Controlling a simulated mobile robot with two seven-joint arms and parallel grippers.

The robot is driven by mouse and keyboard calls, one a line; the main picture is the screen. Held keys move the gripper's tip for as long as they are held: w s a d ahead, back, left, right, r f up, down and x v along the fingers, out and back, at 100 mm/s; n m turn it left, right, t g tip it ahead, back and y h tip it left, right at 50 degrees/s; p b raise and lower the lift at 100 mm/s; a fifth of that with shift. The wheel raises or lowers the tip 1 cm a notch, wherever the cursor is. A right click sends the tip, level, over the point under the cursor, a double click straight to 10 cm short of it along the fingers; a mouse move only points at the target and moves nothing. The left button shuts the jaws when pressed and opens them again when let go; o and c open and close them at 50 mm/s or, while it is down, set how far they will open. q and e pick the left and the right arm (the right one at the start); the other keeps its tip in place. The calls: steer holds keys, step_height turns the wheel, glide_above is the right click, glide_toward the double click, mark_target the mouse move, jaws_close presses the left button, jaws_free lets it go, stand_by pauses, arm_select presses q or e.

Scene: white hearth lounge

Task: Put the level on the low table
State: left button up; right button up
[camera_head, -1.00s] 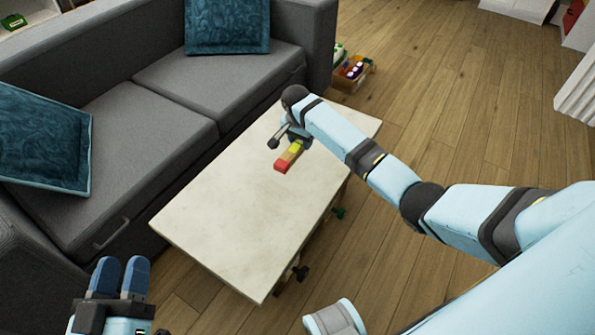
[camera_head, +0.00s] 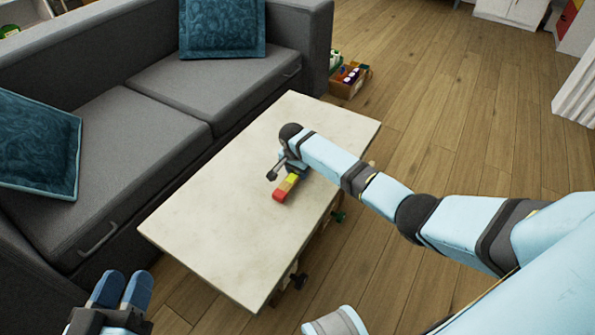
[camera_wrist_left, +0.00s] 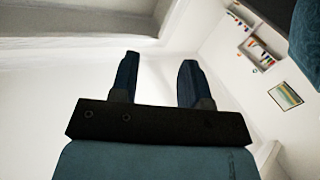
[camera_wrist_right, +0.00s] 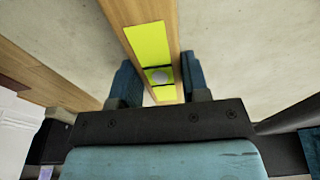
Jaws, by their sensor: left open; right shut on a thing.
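The level is a narrow bar with red, yellow and wood-coloured parts (camera_head: 283,188). In the right wrist view its yellow panel and round clear vial (camera_wrist_right: 150,45) run between my fingers. My right gripper (camera_head: 290,173) is shut on the level, over the middle of the low table; it also shows in the right wrist view (camera_wrist_right: 158,82). I cannot tell whether the level touches the tabletop. The low table (camera_head: 220,230) has a pale, bare rectangular top. My left gripper (camera_head: 120,290) is open and empty at the lower left, apart from the table; it also shows in the left wrist view (camera_wrist_left: 158,80).
A grey sofa (camera_head: 160,125) with blue cushions (camera_head: 222,28) stands along the table's left side. A wooden box of toys (camera_head: 350,80) sits on the floor beyond the table. Wooden floor (camera_head: 440,120) is open to the right. The tabletop around the level is clear.

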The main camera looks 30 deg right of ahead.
mark_target(295, 175)
steer(key=shift+f, duration=0.1)
steer(key=o, duration=1)
steer(key=shift+r, duration=0.35)
arm_select(q)
step_height(295, 175, up, 7)
steer(key=t+p, duration=0.3)
steer(key=p, duration=0.2)
steer(key=shift+s+a+n, duration=0.2)
steer(key=shift+a+n, duration=0.1)
steer(key=shift+a, duration=0.1)
arm_select(e)
steer(key=r, duration=0.3)
steer(key=a+r, duration=0.1)
steer(key=r, duration=0.7)
steer(key=shift+s+a+r, duration=0.2)
steer(key=shift+s+a, duration=0.15)
steer(key=shift+s, duration=0.05)
steer(key=shift+s+f, duration=0.1)
